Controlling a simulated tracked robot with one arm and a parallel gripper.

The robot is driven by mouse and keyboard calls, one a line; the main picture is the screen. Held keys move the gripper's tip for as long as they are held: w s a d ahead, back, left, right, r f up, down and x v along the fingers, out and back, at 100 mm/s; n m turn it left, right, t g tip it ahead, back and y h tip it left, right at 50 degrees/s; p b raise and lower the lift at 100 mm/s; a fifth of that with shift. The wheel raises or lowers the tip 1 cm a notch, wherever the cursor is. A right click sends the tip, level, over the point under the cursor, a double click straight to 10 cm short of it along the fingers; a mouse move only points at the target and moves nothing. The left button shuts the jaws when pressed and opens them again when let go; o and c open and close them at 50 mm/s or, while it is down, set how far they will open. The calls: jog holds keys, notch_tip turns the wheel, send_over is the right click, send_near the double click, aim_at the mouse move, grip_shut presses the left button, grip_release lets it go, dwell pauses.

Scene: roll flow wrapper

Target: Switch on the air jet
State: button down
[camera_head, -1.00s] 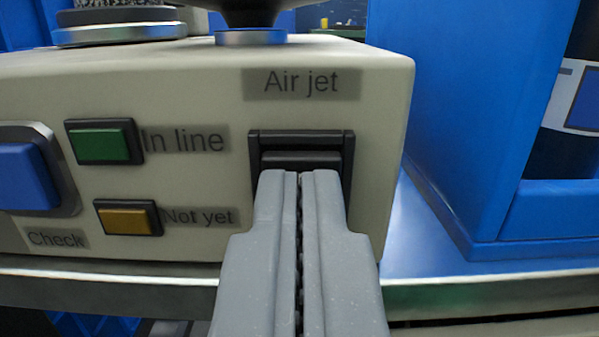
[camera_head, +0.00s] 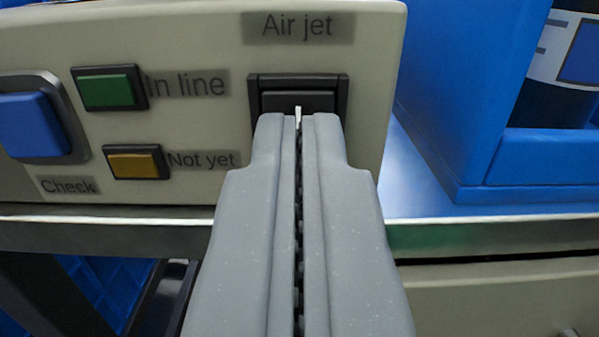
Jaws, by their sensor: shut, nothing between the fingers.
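The air jet switch (camera_head: 298,100) is a black rocker in a black frame on the front of a cream control box (camera_head: 200,45). The label "Air jet" (camera_head: 298,27) is above it. My gripper (camera_head: 299,118) is shut and empty, its grey fingertips in front of the lower part of the switch. The fingertips hide the lower half of the rocker. A small bright strip shows just above the tips, between them. I cannot tell whether the fingertips touch the rocker.
Left of the switch are a green "In line" button (camera_head: 108,90), a yellow "Not yet" button (camera_head: 134,163) and a large blue "Check" button (camera_head: 32,122). A metal table edge (camera_head: 480,235) runs below the box. A blue housing (camera_head: 465,90) stands to the right.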

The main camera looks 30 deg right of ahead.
jog(key=r+p+v, duration=0.1)
jog(key=r+v, duration=0.1)
jog(key=v, duration=1)
jog(key=shift+s+a+r+p, duration=0.15)
jog(key=shift+a+r+p, duration=0.1)
jog(key=shift+p, duration=0.15)
